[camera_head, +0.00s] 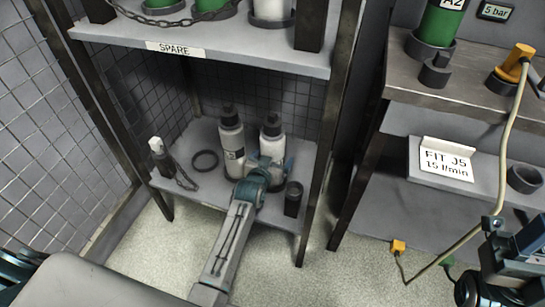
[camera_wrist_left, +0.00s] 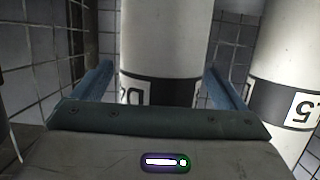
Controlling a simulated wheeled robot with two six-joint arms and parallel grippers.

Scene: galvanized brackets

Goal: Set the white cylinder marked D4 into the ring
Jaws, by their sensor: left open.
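Two white cylinders with dark caps and black label bands stand upright on the lower shelf (camera_head: 218,193). My left gripper (camera_head: 266,168) reaches in from the front, at the right-hand cylinder (camera_head: 271,146). In the left wrist view this cylinder (camera_wrist_left: 166,40) stands between the open fingers, with gaps visible. Its label is cut off; a D shows, but I cannot read the whole mark. The other cylinder (camera_head: 231,137) stands close beside it; it also shows in the left wrist view (camera_wrist_left: 284,70). The dark ring (camera_head: 205,161) lies flat on the shelf, left of both cylinders, empty.
A small white-topped bottle (camera_head: 158,152) with a chain stands left of the ring. A black cup (camera_head: 293,199) stands at the shelf's front right, near my gripper. Posts, mesh walls and the SPARE shelf (camera_head: 204,52) enclose the space. A bench (camera_head: 465,92) stands at the right.

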